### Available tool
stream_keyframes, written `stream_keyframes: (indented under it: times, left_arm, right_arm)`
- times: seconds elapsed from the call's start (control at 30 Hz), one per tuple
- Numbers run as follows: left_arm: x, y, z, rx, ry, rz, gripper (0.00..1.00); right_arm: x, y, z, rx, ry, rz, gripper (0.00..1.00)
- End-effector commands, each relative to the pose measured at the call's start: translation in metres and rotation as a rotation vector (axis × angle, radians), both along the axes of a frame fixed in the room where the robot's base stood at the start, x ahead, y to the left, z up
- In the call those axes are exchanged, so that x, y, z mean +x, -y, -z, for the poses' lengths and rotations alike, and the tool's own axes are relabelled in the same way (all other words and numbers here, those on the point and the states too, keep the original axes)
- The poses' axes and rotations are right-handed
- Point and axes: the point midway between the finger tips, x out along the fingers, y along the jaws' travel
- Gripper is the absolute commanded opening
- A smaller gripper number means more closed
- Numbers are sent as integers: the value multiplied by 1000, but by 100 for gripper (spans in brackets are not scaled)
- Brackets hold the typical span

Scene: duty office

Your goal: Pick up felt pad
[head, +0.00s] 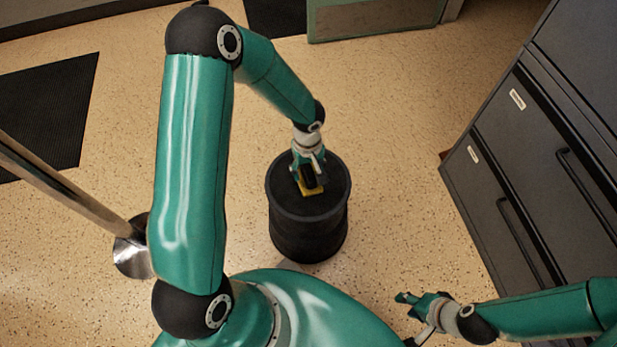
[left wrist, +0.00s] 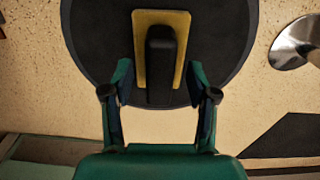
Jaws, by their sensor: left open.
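The felt pad (left wrist: 143,70) is a yellow rectangle with a raised black block on it. It lies on the flat top of a round black stool-like drum (left wrist: 95,45); in the head view the pad (head: 313,191) shows partly, below my left gripper. My left gripper (left wrist: 158,88) is open, its fingers on either side of the pad's lower end in the left wrist view. In the head view the left gripper (head: 308,172) is over the drum top and hides part of the pad. I cannot tell whether the fingers touch it. My right gripper (head: 405,298) is at the lower right, away from the drum.
Dark filing cabinets (head: 530,150) stand along the right. A metal pole with a round base (head: 132,255) stands at the left. A black mat (head: 48,112) lies on the speckled floor. The floor around the drum is clear.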

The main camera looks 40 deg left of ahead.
Motion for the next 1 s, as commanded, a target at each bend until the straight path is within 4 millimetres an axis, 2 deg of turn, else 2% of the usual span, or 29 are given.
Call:
stream_keyframes:
  times: [0.03,0.13,0.4,0.7,0.77,1.0]
  left_arm:
    - [0,0,10,0,-1,-1,58]
    - [0,0,18,0,0,0,58]
    - [0,0,19,0,1,-2,58]
    - [0,-1,19,0,1,-2,8]
    - [0,-1,19,0,1,-2,0]
    - [0,-1,18,0,1,-2,0]
  right_arm:
    - [0,0,4,0,0,0,40]
    - [0,0,6,0,0,0,40]
    - [0,0,6,0,0,0,40]
    - [0,0,6,0,0,0,40]
    - [0,0,6,0,0,0,40]
    - [0,0,6,0,0,0,40]
